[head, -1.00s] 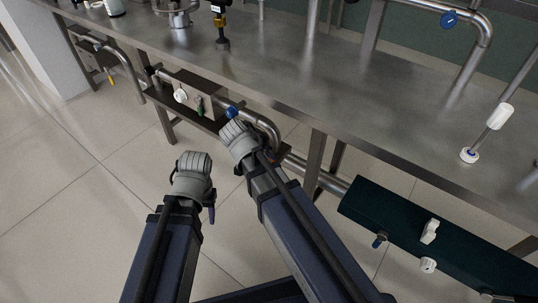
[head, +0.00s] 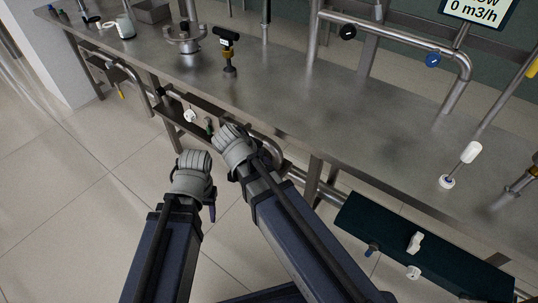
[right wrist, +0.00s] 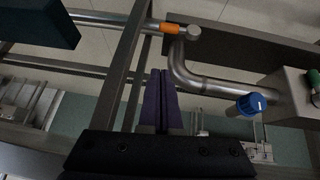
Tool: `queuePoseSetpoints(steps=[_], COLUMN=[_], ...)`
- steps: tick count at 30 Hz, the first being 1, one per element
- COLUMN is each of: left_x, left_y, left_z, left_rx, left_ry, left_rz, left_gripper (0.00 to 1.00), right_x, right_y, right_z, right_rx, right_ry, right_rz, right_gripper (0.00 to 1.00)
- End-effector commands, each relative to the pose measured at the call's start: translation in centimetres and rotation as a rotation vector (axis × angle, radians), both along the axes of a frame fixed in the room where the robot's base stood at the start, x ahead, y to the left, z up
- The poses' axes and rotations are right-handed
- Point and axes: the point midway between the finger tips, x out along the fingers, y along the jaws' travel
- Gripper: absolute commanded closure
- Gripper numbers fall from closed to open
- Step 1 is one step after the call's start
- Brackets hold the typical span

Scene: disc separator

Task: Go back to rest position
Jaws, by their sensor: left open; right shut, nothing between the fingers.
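My two grippers are held low, side by side, in front of the steel bench. My left gripper (head: 211,208) is in the lower middle of the head view, mostly hidden by its grey wrist; it is open, with a bit of dark purple finger showing. My right gripper is hidden behind its grey wrist (head: 235,148) in the head view, close to the bench's underside pipework. In the right wrist view, the purple fingers of my right gripper (right wrist: 162,78) are shut together with nothing between them.
The steel bench (head: 300,118) runs diagonally across the head view. Beneath it are pipes and a dark green box (head: 390,245) with white knobs. A blue knob (right wrist: 252,103) and bent pipe (right wrist: 192,80) show in the right wrist view. The tiled floor (head: 70,200) at left is clear.

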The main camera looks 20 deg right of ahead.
Motion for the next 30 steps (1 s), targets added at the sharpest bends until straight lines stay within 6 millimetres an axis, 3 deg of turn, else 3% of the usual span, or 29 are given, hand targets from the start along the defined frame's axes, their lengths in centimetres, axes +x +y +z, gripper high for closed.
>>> queuePoseSetpoints(steps=[14, 17, 20, 30], left_x=[0.0, 0.0, 0.0, 0.0], left_y=[0.0, 0.0, 0.0, 0.0], left_z=[1.2, 3.3, 6.6, 17.8], left_rx=[0.0, 0.0, 0.0, 0.0], left_ry=[0.0, 0.0, 0.0, 0.0], left_rz=[0.0, 0.0, 0.0, 0.0], left_gripper=[0.5, 0.5, 0.5, 0.5], right_x=[-0.4, -1.1, -2.4, -7.9], right_y=[0.5, 0.9, 1.8, 6.0], right_z=[1.1, 2.8, 5.5, 14.8], right_rx=[0.001, 0.006, 0.019, 0.104], right_ry=[0.01, 0.059, 0.149, 0.482], right_rz=[0.011, 0.064, 0.173, 0.689], right_gripper=[1.0, 1.0, 1.0, 1.0])
